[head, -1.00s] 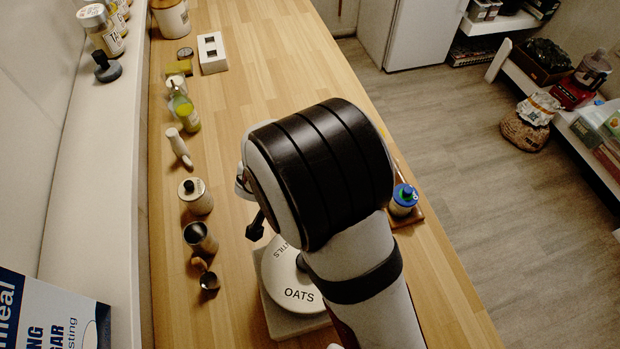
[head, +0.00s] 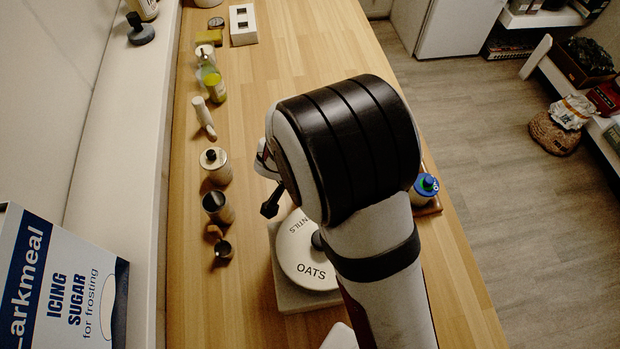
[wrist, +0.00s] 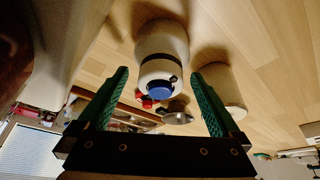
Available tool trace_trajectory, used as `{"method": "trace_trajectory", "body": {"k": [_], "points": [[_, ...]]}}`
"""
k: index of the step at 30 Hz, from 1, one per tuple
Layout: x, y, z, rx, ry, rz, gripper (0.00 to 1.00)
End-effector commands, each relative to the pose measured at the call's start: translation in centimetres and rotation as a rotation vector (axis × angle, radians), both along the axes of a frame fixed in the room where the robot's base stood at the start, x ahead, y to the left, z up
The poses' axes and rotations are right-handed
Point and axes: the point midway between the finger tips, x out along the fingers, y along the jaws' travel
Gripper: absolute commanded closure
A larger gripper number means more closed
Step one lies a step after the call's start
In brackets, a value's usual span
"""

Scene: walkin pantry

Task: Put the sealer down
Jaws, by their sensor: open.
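I cannot make out a sealer for certain in either view. My gripper (wrist: 159,76) is open in the wrist view, its two green fingers spread apart. A white container with a black band and a blue cap (wrist: 160,88) shows between the fingers. I cannot tell how far beyond the fingertips it is, and neither finger visibly grips it. In the head view my arm's large dark joint hides the fingers. A round white lid marked OATS (head: 305,256) on a pale square base is partly covered by my arm.
Left of my arm stand a dark metal cup (head: 217,207), a black-knobbed jar (head: 215,166) and a yellow-green bottle (head: 215,88). A blue-topped container (head: 426,188) is at the right edge. An icing sugar box (head: 62,285) fills the lower left.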

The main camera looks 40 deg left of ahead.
Motion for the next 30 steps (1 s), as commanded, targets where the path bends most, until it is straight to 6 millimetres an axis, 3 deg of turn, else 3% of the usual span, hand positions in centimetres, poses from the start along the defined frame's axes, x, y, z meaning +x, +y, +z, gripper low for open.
{"method": "trace_trajectory", "body": {"k": [9,13,19,21,23,26,27,29,30], "points": [[-2.8,0.7,7.0,0.004,-0.002,0.002,0.00],[-3.5,0.8,8.6,0.002,-0.001,0.000,0.00],[-3.7,0.7,9.2,0.000,0.000,0.000,0.00],[-3.3,-0.2,9.6,-0.004,0.007,-0.015,0.00],[-2.4,-2.4,10.5,-0.016,0.024,-0.047,0.00],[-1.1,-10.3,13.4,-0.043,0.107,-0.147,0.00],[-1.5,-14.5,14.7,-0.040,0.164,-0.197,0.00],[-3.7,-20.0,16.2,-0.010,0.258,-0.254,0.00],[-5.7,-22.7,16.8,0.029,0.312,-0.278,0.00]]}}
